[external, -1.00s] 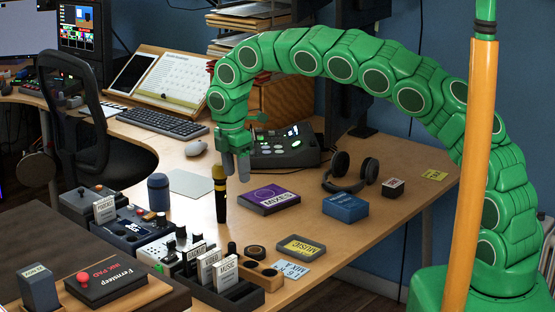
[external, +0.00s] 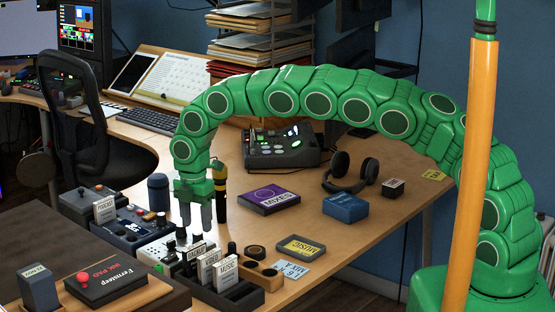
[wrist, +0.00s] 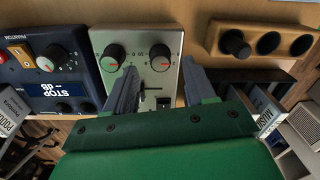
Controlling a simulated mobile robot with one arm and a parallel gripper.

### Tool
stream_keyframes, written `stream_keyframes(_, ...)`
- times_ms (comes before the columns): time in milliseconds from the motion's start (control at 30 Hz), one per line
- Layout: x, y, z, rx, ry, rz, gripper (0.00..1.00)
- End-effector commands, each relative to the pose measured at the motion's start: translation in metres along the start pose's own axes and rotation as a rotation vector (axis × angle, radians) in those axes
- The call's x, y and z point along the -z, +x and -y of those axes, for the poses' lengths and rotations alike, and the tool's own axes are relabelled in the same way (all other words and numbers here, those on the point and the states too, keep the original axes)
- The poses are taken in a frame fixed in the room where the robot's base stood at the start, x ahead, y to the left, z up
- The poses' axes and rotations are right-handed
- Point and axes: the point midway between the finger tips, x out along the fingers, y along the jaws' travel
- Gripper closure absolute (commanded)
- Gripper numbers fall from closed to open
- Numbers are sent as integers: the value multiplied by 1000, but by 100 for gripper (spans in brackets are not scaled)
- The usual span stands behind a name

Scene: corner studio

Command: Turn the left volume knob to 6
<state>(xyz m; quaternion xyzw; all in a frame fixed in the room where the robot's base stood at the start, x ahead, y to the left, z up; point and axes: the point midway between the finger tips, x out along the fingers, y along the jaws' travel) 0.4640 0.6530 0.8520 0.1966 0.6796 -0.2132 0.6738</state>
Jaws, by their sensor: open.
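A silver control box (wrist: 140,36) lies below my gripper in the wrist view. It carries two black knobs with red marks: the left knob (wrist: 114,53) and the right knob (wrist: 160,53). A slider sits between and below them. The small scale figures are too blurred to read. My gripper (wrist: 158,78) is open and empty, its fingers pointing down over the box, with the left finger near the left knob and the right finger beyond the right knob. I cannot tell its exact height. In the external view my gripper (external: 195,224) hangs over the box (external: 153,252).
A dark blue unit (wrist: 50,70) with a display stands left of the box. A wooden holder (wrist: 260,40) with round wells lies to the right. Upright labelled cards (external: 208,263) stand in front, and a microphone (external: 220,190) stands just behind my gripper.

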Motion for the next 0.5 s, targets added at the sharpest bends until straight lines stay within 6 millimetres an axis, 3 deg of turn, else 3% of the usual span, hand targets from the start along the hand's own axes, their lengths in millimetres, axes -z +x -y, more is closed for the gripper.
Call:
stream_keyframes(200, 0, 29, 0, -1, 0, 0, 45)
stream_keyframes(500, 0, 37, -1, -3, 0, 1, 45)
